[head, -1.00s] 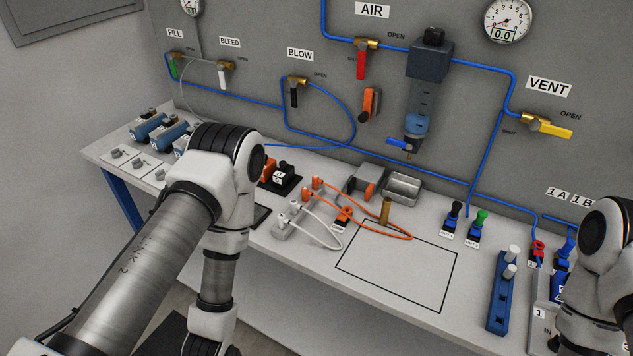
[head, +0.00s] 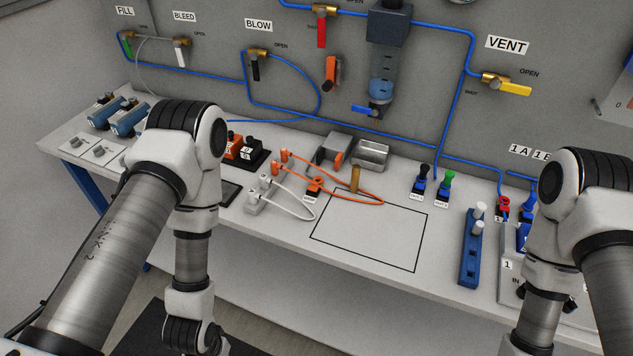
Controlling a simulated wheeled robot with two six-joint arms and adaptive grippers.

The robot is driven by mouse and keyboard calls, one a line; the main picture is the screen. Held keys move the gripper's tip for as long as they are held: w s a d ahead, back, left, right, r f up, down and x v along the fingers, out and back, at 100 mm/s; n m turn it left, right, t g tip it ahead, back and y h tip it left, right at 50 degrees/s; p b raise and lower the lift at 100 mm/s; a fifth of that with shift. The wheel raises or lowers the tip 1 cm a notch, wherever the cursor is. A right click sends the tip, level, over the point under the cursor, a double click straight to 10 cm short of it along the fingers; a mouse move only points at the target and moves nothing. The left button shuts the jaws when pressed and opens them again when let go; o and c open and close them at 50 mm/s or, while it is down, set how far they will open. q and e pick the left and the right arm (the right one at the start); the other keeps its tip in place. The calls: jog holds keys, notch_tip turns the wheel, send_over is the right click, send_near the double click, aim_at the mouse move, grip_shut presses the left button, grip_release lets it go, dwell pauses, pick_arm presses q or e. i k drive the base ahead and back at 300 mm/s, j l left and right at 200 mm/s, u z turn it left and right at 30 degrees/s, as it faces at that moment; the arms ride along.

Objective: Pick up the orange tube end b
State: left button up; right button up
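The orange tube (head: 345,200) lies in a loop on the bench, its bend reaching right past a brown upright peg (head: 355,179). Its ends meet orange plugs (head: 283,157) standing in a pale holder at the left; no end label is readable, so I cannot tell which is end b. A white tube (head: 300,212) curves in front of it from white plugs (head: 254,199). My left arm is bent left of the tube and my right arm is at the right edge. Neither gripper's fingers show.
A black-outlined rectangle (head: 372,262) on the bench is mostly bare. Behind the tube are a grey block and a metal tray (head: 370,155). A blue rack (head: 470,262) with white-capped pieces stands right. Black and green valves (head: 445,185) stand near the back.

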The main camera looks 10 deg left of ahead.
aim_at(284, 152)
jog(key=i+j+z, duration=0.1)
jog(key=j+z, duration=0.25)
jog(key=j, duration=0.15)
jog(key=j+z, duration=0.35)
jog(key=j, duration=0.2)
